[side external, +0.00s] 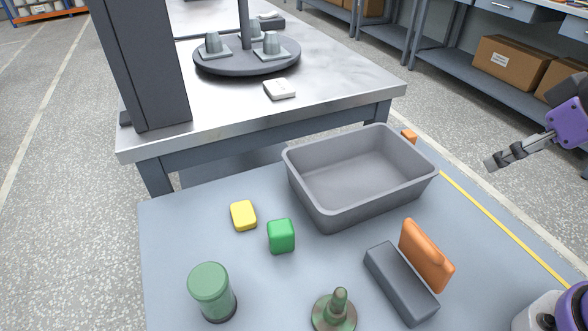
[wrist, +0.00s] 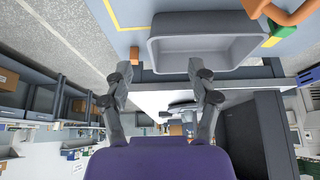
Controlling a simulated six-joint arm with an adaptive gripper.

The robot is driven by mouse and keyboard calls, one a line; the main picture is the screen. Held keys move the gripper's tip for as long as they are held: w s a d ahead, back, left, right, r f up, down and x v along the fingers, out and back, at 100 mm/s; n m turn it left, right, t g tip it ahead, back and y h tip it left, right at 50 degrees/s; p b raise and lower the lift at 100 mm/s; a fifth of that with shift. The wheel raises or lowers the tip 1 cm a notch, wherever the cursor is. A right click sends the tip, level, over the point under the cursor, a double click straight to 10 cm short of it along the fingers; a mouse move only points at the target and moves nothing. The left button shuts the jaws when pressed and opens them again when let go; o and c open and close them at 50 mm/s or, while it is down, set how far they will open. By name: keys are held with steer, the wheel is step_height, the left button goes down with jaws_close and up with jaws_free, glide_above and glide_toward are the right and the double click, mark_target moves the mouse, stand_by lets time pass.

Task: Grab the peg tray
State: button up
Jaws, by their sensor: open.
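No object is plainly marked as the peg tray. Square grey plates, each with an upright cup-shaped piece, sit on a round dark turntable (side external: 246,66) with a central post on the metal table; the left plate (side external: 215,54) and right plate (side external: 270,51) show best. A green round base with an upright peg (side external: 338,310) stands at the front of the blue-grey table. My gripper (side external: 490,163) hangs at the right, beyond that table's edge and away from all of these. In the wrist view my gripper (wrist: 160,70) has its fingers apart with nothing between them.
An empty grey bin (side external: 355,175) stands mid-table and shows in the wrist view (wrist: 205,52). Around it are a yellow block (side external: 243,215), green cube (side external: 281,236), green cylinder (side external: 210,288), dark grey block (side external: 400,284) and orange piece (side external: 426,256). A dark column (side external: 142,65) rises at left.

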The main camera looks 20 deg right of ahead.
steer(key=shift+r, duration=0.1)
step_height(320, 180, up, 5)
steer(key=n+g+y, duration=0.2)
steer(key=n+y, duration=0.1)
steer(key=n, duration=0.5)
glide_above(338, 303)
steer(key=s+d, duration=0.2)
steer(key=d, duration=0.1)
steer(key=f, duration=1)
steer(key=w+f, duration=0.1)
steer(key=f, duration=0.4)
steer(key=shift+a, duration=0.35)
steer(key=shift+x, duration=2.9)
steer(key=shift+s+a, duration=0.1)
jaws_close()
